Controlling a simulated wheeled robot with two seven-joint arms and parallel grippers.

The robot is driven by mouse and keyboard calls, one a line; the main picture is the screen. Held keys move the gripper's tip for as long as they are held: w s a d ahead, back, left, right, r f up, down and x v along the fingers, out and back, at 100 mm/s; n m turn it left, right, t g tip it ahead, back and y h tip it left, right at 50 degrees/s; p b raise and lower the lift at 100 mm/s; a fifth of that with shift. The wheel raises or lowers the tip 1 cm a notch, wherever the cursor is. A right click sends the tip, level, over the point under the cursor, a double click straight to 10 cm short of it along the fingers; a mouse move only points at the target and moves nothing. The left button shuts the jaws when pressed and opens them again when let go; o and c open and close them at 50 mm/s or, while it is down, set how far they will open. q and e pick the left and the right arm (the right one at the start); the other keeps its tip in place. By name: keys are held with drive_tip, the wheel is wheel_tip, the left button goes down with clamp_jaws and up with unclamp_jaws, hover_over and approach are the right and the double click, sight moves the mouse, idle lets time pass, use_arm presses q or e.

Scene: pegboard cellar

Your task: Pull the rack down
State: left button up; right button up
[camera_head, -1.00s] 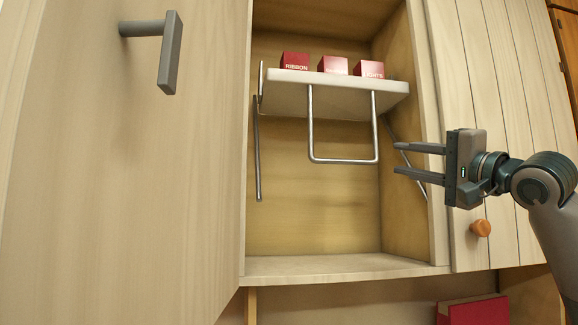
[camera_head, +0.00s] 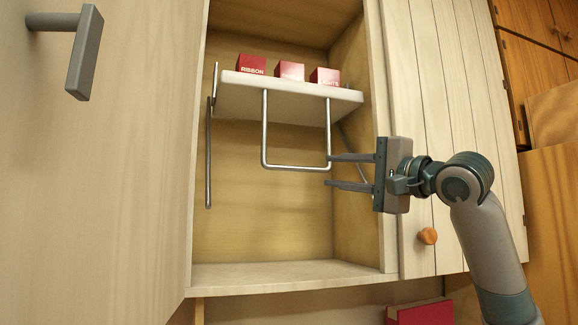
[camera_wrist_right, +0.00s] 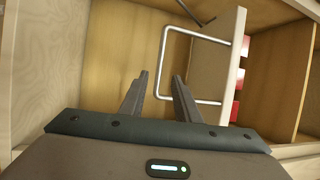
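The rack is a pale shelf board (camera_head: 300,100) high inside the open cabinet, with a U-shaped metal handle (camera_head: 296,168) hanging from its front. Three red boxes (camera_head: 290,71) stand on it; one reads "RIBBON". My right gripper (camera_head: 329,170) is open and empty, its fingers pointing left at the handle's lower right corner. In the right wrist view the handle's near corner (camera_wrist_right: 158,96) shows between the two fingers (camera_wrist_right: 161,76), and the shelf board (camera_wrist_right: 232,70) is at the right. I cannot tell whether the fingers touch the handle. My left gripper is not in view.
A big open cabinet door (camera_head: 90,190) with a grey handle (camera_head: 84,50) fills the left. The cabinet floor (camera_head: 280,275) below the rack is bare. A closed plank door with an orange knob (camera_head: 427,236) is at the right. A red box (camera_head: 422,312) is below.

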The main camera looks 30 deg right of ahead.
sight(298, 167)
drive_tip(key=p+x, duration=0.7)
drive_tip(key=x, duration=0.7)
drive_tip(key=shift+r, duration=0.15)
drive_tip(key=shift+w+a, duration=0.15)
drive_tip(key=shift+w, duration=0.55)
clamp_jaws()
